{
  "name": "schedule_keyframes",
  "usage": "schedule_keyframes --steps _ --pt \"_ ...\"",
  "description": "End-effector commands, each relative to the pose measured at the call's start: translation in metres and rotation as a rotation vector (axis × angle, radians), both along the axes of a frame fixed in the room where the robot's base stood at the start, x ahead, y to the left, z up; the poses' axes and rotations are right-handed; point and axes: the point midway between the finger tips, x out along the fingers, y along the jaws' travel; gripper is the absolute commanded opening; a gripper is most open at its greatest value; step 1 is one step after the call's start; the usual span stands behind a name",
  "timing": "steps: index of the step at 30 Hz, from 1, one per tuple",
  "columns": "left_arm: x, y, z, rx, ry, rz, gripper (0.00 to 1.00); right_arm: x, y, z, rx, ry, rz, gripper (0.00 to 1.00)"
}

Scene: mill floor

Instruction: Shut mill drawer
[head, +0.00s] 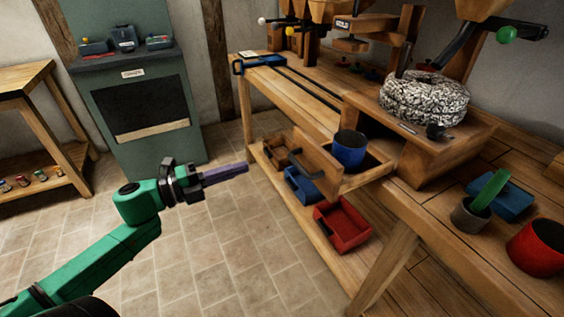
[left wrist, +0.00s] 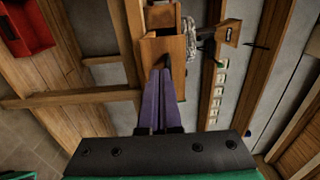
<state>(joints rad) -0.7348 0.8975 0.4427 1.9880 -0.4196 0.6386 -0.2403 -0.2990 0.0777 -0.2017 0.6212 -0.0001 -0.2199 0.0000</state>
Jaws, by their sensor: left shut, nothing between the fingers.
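The mill (head: 440,135) is a wooden housing on the bench with a speckled round millstone (head: 425,97) on top. Its wooden drawer (head: 318,165) is pulled out toward the left, past the bench edge. A dark handle (head: 296,160) is on the drawer front. A blue cup (head: 350,152) stands in the drawer. My left gripper (head: 245,167) has purple fingers, shut and empty, pointing at the drawer front from the left with a gap between. In the left wrist view the shut fingertips (left wrist: 160,72) overlap a wooden box-like part, probably the drawer (left wrist: 163,48). My right gripper is not in view.
A grey cup (head: 468,216), a blue box (head: 507,198) and a red pot (head: 537,248) are on the bench at right. The tiled floor (head: 215,250) around my left arm is clear.

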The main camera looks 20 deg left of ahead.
Motion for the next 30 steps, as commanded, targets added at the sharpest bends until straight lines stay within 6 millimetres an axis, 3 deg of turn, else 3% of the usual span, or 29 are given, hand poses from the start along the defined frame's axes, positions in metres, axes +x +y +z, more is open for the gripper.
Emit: schedule_keyframes --steps 9,18,30 --pt "0.052 -0.042 0.001 0.0 -0.004 0.002 0.0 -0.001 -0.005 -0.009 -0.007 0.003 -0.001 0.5" --pt "0.087 -0.07 0.003 -0.003 -0.002 0.007 0.0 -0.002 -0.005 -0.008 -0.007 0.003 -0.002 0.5" --pt "0.097 -0.079 0.0 -0.002 0.003 0.007 0.0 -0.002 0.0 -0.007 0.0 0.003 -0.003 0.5"
